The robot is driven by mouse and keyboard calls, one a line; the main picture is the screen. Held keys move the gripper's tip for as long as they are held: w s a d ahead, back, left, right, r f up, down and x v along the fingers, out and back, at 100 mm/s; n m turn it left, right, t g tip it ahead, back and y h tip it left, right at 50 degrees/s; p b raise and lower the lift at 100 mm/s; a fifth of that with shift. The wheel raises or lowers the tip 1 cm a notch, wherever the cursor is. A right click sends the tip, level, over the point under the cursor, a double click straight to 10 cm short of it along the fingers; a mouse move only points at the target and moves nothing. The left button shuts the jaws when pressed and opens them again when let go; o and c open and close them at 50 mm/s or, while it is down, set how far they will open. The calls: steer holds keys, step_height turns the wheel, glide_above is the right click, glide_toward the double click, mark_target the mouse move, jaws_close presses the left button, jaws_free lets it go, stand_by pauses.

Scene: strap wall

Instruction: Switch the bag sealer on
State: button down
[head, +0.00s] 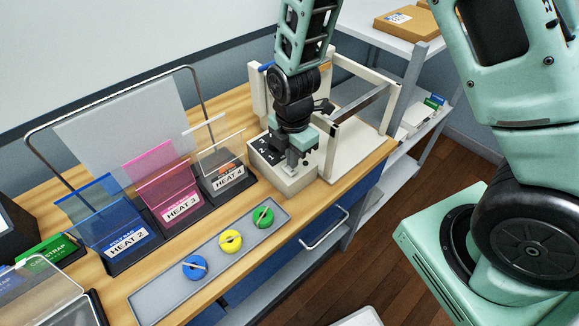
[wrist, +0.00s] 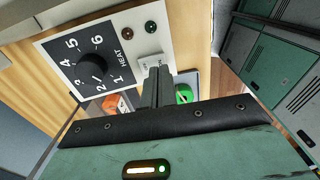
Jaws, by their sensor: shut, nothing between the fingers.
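The bag sealer (head: 386,119) is a cream frame machine at the far end of the wooden bench, with a control box (head: 296,183) at its near left corner. In the wrist view its control panel (wrist: 60,48) shows a black HEAT dial (wrist: 90,67), its white mark near 2, and two small dark lamps, one reddish (wrist: 125,28) and one green (wrist: 151,26). A white switch plate (wrist: 150,61) sits beside them. My gripper (head: 291,164) is shut and empty, its fingertips at the switch plate and partly covering it. Contact and switch position cannot be told.
Stands marked HEAT 2 (head: 127,239), HEAT 3 (head: 182,209) and HEAT 4 (head: 228,178) line the bench to the left. A grey tray (head: 150,303) holds blue, yellow and green knobs. A shelf with a cardboard box (head: 407,22) stands behind right.

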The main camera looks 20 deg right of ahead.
mark_target(292, 171)
steer(key=shift+f+b, duration=0.8)
steer(key=shift+f, duration=0.25)
stand_by(0.6)
steer(key=shift+r, duration=0.1)
steer(key=shift+r+p, duration=2.85)
steer(key=shift+r, duration=0.6)
steer(key=shift+a, duration=0.1)
steer(key=s+a+r+m+b, duration=0.3)
steer(key=s+m+b, duration=0.2)
steer(key=s, duration=0.5)
steer(key=s+a+r+m+b, duration=0.3)
steer(key=s+m+b, duration=0.2)
steer(key=s+m, duration=0.3)
steer(key=shift+s+r+m+y+b, duration=0.3)
steer(key=shift+s+r+m, duration=0.1)
steer(key=shift+s, duration=0.65)
